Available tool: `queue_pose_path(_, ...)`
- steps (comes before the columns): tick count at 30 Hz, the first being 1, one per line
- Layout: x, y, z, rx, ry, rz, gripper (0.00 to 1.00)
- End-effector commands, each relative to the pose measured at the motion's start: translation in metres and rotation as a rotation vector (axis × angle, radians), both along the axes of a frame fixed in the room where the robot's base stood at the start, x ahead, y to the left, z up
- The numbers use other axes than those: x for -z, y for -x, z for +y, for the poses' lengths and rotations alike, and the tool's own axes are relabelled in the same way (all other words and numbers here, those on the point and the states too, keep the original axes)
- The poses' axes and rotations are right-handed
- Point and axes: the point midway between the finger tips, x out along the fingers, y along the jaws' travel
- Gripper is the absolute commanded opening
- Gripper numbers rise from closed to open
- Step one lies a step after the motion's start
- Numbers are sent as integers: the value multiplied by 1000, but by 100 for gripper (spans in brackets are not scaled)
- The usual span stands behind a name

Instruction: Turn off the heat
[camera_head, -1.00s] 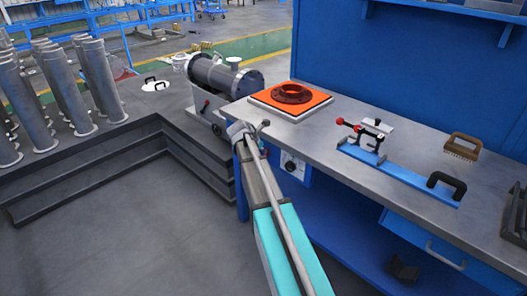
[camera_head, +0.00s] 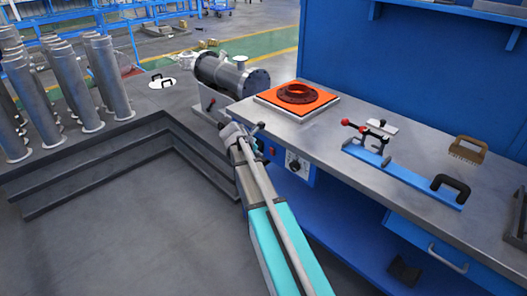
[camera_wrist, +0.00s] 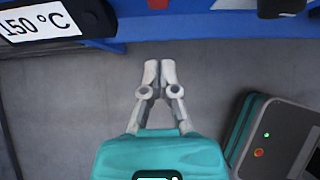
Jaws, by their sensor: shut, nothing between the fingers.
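The orange hot plate (camera_head: 325,97) lies on the bench's far left corner with a dark red flanged ring (camera_head: 297,92) on it. Below it, on the bench front, is a blue control panel with a round dial (camera_head: 293,166) and a red button (camera_head: 272,151). In the wrist view a display reading 150 °C (camera_wrist: 42,22) is at top left, and a black knob (camera_wrist: 282,7) is cut off at top right. My gripper (camera_wrist: 160,70) is shut and empty, pointing at the panel's lower edge, apart from the knob. In the head view its fingers are mostly hidden beside the bench corner.
The steel bench top (camera_head: 310,135) carries a blue rail with a red-knobbed clamp (camera_head: 371,140), a black handle (camera_head: 449,188) and a brush (camera_head: 468,150). A flanged shell (camera_head: 232,76) stands beyond the bench. Grey tubes (camera_head: 105,75) stand at left. The floor left of my arm is clear.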

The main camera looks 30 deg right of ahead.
Motion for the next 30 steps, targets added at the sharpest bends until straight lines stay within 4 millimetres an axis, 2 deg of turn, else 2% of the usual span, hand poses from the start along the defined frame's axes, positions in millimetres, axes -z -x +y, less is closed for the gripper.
queue_pose_path(1,-9,2,5,-1,0,0,0)
queue_pose_path(15,-44,15,42,1,-1,0,0)
queue_pose_path(21,-51,17,51,2,0,-1,0)
queue_pose_path(30,-52,18,53,2,0,0,0)
